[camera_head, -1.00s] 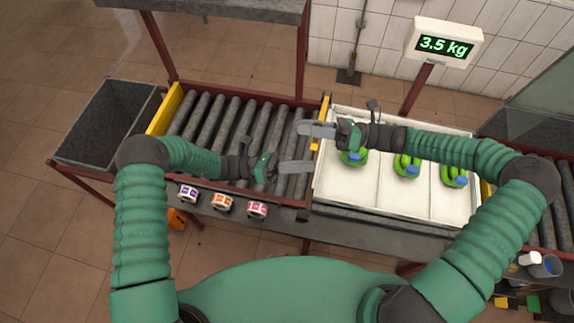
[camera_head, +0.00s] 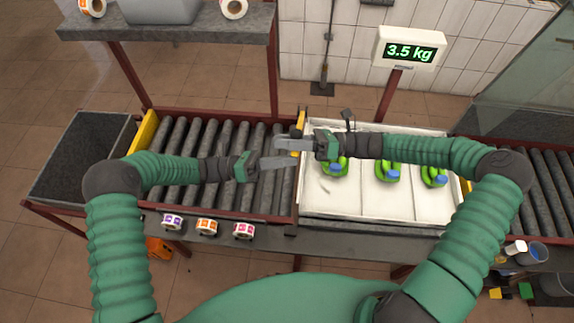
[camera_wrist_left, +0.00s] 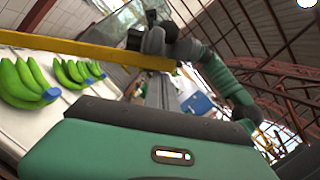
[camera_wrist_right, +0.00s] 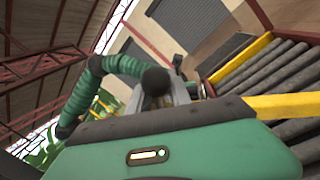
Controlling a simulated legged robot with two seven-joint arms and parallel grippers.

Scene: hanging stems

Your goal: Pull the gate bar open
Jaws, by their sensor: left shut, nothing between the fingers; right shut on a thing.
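The yellow gate bar (camera_head: 302,119) lies between the roller conveyor and the white tray; my grippers hide part of it in the head view. The bar also crosses the left wrist view (camera_wrist_left: 90,50) and the right wrist view (camera_wrist_right: 285,106). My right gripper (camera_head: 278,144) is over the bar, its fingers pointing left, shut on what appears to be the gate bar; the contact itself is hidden. My left gripper (camera_head: 286,161) is shut and empty, just in front of the right one, its fingertips close to the bar.
The white tray (camera_head: 345,207) holds several green banana bunches with blue ends. Rollers (camera_head: 200,125) lie left of it, with a dark bin (camera_head: 80,165) beyond. Label rolls (camera_head: 206,226) sit along the front edge. A scale display (camera_head: 409,49) reads 3.5 kg. A shelf (camera_head: 165,35) stands behind.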

